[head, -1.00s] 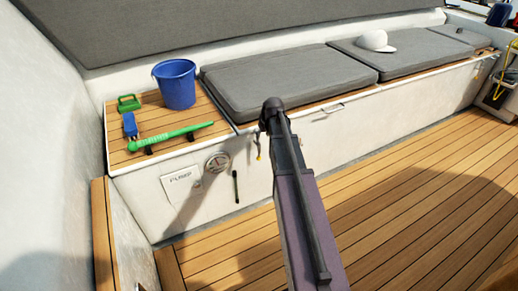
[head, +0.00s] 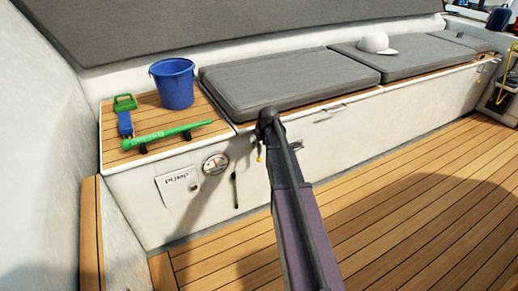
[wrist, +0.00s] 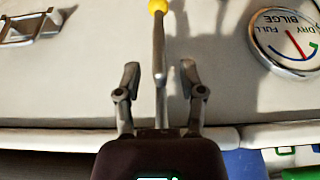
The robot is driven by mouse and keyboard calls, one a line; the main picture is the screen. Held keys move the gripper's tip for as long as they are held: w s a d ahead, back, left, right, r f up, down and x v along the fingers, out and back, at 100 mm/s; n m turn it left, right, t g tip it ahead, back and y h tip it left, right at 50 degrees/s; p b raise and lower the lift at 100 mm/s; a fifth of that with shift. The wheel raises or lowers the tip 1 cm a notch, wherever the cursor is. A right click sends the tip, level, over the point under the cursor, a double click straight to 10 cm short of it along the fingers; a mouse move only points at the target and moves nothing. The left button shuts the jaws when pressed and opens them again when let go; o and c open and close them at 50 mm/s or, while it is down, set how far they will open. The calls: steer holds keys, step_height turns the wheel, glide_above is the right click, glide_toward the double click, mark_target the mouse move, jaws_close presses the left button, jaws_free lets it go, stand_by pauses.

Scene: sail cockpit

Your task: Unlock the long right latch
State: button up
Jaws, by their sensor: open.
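A long thin metal latch lever with a yellow knob (wrist: 159,6) runs down the pale bench front in the wrist view, which shows the bench upside down. My gripper (wrist: 159,80) is open, with one finger on each side of the lever and a gap to both. In the head view the yellow knob (head: 259,157) shows just left of my arm's end. My arm hides the rest of the lever and my fingers there. A metal bracket (wrist: 32,28) is on the bench front to the left in the wrist view.
A round bilge gauge (head: 215,163) and a pump panel (head: 178,185) are on the bench front. The wooden floor (head: 400,205) is clear.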

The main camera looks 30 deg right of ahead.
steer(key=shift+w+f, duration=0.15)
steer(key=shift+f, duration=0.15)
jaws_close()
steer(key=shift+d, duration=0.15)
stand_by(0.3)
